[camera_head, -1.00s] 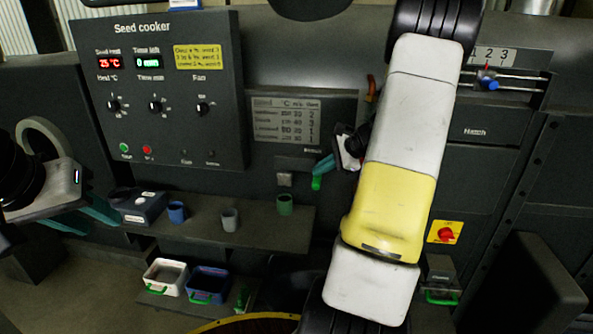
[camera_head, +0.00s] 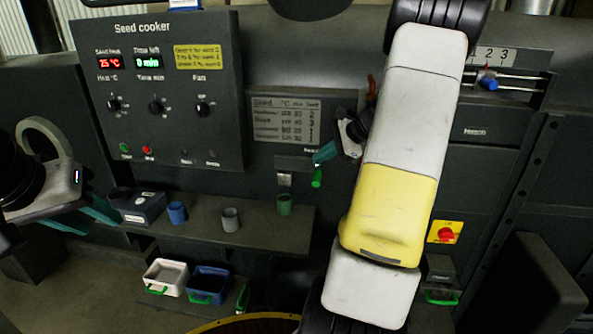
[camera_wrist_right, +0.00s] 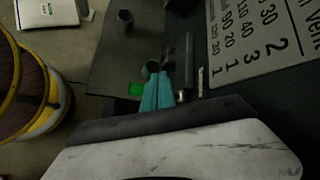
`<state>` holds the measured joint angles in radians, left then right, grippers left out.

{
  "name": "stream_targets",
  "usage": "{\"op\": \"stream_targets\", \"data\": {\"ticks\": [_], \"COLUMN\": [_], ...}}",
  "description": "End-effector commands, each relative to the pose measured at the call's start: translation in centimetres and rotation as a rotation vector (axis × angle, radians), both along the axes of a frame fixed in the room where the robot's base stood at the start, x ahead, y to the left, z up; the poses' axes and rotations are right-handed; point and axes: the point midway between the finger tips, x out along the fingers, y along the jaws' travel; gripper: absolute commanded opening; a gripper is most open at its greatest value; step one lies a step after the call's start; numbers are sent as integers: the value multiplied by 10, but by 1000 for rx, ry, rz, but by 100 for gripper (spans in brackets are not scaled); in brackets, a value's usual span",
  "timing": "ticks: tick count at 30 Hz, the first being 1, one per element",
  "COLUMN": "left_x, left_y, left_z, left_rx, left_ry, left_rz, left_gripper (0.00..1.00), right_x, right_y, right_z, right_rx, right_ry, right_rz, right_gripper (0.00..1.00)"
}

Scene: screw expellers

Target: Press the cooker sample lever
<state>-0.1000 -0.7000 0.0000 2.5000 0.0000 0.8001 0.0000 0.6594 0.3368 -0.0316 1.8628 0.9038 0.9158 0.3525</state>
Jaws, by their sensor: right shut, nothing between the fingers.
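The sample lever has a green handle (camera_head: 317,177) that hangs below the cooker front, just right of a small square fitting. My right gripper (camera_head: 325,152) has its teal fingers shut and empty, a little above the handle in the head view. In the right wrist view the shut fingers (camera_wrist_right: 157,92) point at the shelf side, with a green piece (camera_wrist_right: 135,89), probably the handle, close to their left. I cannot tell whether they touch it. My left gripper (camera_head: 82,218) is open and empty at the left, beside the shelf.
The seed cooker panel (camera_head: 160,90) stands at the back left. A shelf (camera_head: 260,233) below carries a dark box (camera_head: 137,205) and blue, grey and green cups. A white tray (camera_head: 166,277) and a blue tray (camera_head: 208,284) sit lower down. My right arm covers the middle right.

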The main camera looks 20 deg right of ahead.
Motion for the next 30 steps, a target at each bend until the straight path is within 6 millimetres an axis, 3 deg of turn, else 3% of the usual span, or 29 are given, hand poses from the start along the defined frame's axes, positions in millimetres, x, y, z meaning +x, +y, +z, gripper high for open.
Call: {"op": "stream_targets", "data": {"ticks": [9,30], "left_x": [0,0], "left_y": [0,0], "left_z": [0,0], "left_rx": [0,0], "left_ry": [0,0], "left_rz": [0,0], "left_gripper": [36,36], "right_x": [0,0], "right_y": [0,0], "right_z": [27,27], "right_rx": [0,0], "right_ry": [-1,0], "right_rz": [0,0], "right_gripper": [0,0]}}
